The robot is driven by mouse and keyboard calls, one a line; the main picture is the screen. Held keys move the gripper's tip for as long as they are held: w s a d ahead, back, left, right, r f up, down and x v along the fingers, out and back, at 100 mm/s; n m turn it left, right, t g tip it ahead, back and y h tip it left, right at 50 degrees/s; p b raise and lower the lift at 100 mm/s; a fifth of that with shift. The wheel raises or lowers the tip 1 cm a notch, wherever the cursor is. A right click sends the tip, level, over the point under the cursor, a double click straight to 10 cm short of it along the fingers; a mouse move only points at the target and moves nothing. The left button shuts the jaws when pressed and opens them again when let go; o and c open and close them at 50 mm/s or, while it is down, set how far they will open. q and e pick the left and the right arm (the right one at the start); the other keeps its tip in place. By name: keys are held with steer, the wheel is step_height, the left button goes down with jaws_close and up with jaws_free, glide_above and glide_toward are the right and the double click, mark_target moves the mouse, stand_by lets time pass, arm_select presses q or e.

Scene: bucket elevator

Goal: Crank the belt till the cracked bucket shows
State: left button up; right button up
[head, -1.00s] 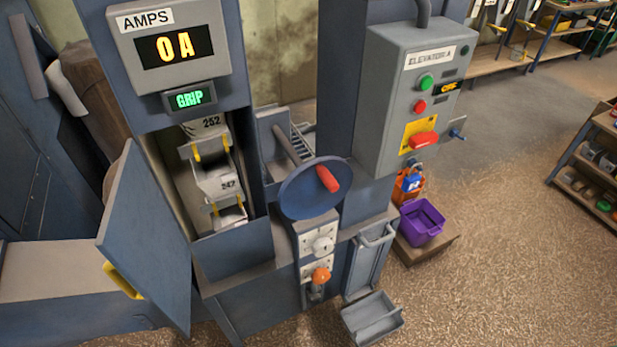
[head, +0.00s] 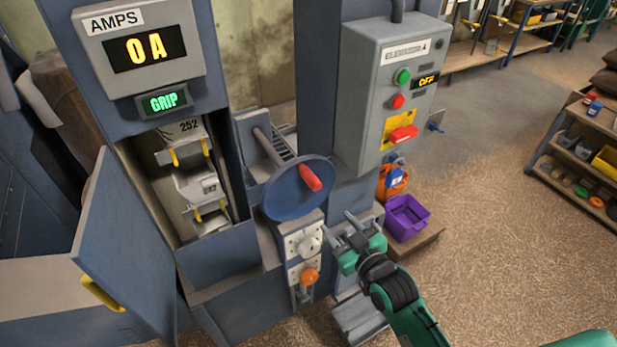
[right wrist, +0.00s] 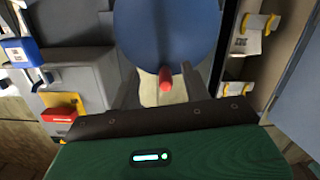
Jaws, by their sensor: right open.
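The crank is a blue disc (head: 291,193) with a red handle (head: 311,177) on its right side. The disc also shows in the right wrist view (right wrist: 168,25), with the red handle (right wrist: 165,80) near its lower edge. Behind the open hatch are pale buckets on the belt, one marked 252 (head: 185,130) and another below it (head: 196,187) whose number is hard to read. I see no clear crack on them. My right gripper (head: 339,226) is open and empty, below and right of the disc, apart from the handle. My left gripper is not in view.
The hatch door (head: 130,240) stands open at left. The amps display (head: 144,48) reads 0 A and a panel (head: 164,101) reads GRIP. The control box (head: 385,95) shows OFF. A purple bin (head: 405,217) stands right of my gripper. Open floor lies at right.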

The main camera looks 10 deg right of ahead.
steer(key=t, duration=0.1)
glide_toward(308, 177)
steer(key=s+d+f, duration=0.2)
steer(key=shift+y, duration=0.3)
steer(key=p+x, duration=0.1)
steer(key=x, duration=0.3)
steer(key=p+x, duration=0.1)
steer(key=x, duration=0.3)
steer(key=p+x, duration=0.1)
steer(key=x, duration=0.3)
steer(key=shift+w+a+r+p, duration=0.1)
steer(key=shift+w+r+p, duration=0.1)
steer(key=shift+r+p, duration=0.15)
steer(key=shift+w+a+f, duration=0.15)
steer(key=shift+w+a, duration=0.1)
steer(key=shift+w, duration=0.4)
steer(key=shift+c, duration=0.2)
jaws_close()
